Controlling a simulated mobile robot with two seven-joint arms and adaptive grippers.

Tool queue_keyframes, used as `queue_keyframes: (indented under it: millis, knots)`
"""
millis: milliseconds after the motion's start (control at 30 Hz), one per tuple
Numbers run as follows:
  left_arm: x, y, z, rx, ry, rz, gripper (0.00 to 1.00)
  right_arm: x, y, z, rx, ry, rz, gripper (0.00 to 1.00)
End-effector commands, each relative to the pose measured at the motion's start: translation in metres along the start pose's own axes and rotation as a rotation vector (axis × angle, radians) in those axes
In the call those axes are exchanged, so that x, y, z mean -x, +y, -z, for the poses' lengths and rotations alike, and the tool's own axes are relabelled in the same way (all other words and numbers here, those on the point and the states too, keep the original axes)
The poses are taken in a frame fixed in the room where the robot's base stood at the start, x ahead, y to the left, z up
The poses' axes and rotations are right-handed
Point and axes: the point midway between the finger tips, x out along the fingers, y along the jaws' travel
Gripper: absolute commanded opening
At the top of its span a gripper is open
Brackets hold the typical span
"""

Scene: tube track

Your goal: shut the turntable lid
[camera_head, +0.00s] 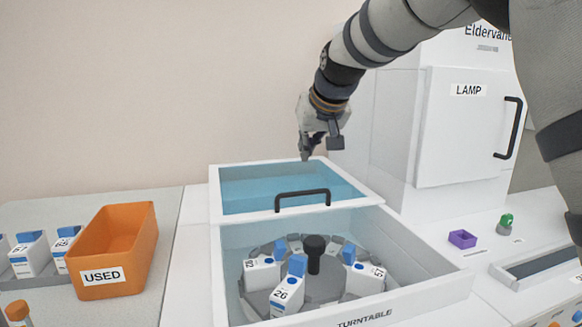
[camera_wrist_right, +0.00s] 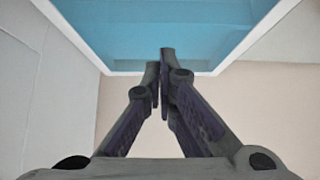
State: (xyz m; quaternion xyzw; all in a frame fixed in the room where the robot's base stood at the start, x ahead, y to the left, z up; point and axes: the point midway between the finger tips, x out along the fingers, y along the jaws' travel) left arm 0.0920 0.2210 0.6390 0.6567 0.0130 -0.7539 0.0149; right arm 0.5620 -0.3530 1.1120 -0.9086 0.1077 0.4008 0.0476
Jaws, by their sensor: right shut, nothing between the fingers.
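The turntable lid is a blue see-through panel (camera_head: 290,186) in a white frame, with a black handle (camera_head: 302,194) on its near edge. It sits over the back of the white turntable box (camera_head: 440,285), and the front of the box is uncovered. My right gripper (camera_head: 307,157) is shut and empty at the lid's far edge. In the right wrist view the shut fingertips (camera_wrist_right: 160,62) overlap the lid's white edge (camera_wrist_right: 215,69); I cannot tell whether they touch it. My left gripper is not in view.
Inside the box, several labelled white cartons with blue caps (camera_head: 288,291) stand around a black knob (camera_head: 314,250). An orange USED bin (camera_head: 118,250) stands left. A white LAMP cabinet (camera_head: 465,135) stands right, with a purple cup (camera_head: 462,239) before it.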

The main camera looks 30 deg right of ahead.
Motion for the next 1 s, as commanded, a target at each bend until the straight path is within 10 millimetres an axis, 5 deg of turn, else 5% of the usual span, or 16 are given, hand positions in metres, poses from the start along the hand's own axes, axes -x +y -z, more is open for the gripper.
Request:
queue_keyframes:
  millis: [167, 567, 600, 700, 1000]
  knots:
    - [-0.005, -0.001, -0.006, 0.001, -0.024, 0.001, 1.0, -0.021, 0.0, -0.002, 0.001, -0.006, -0.001, 0.0]
    - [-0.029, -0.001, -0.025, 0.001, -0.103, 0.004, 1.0, -0.11, 0.0, -0.005, 0.001, -0.009, -0.002, 0.0]
    - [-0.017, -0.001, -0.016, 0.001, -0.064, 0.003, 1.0, -0.09, 0.0, -0.006, -0.002, 0.003, 0.002, 0.0]
    - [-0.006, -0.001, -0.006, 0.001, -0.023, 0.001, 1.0, -0.076, 0.0, -0.015, -0.003, 0.015, 0.003, 0.0]
    - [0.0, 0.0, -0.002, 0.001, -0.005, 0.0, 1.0, -0.077, 0.0, -0.034, 0.0, 0.003, 0.001, 0.0]
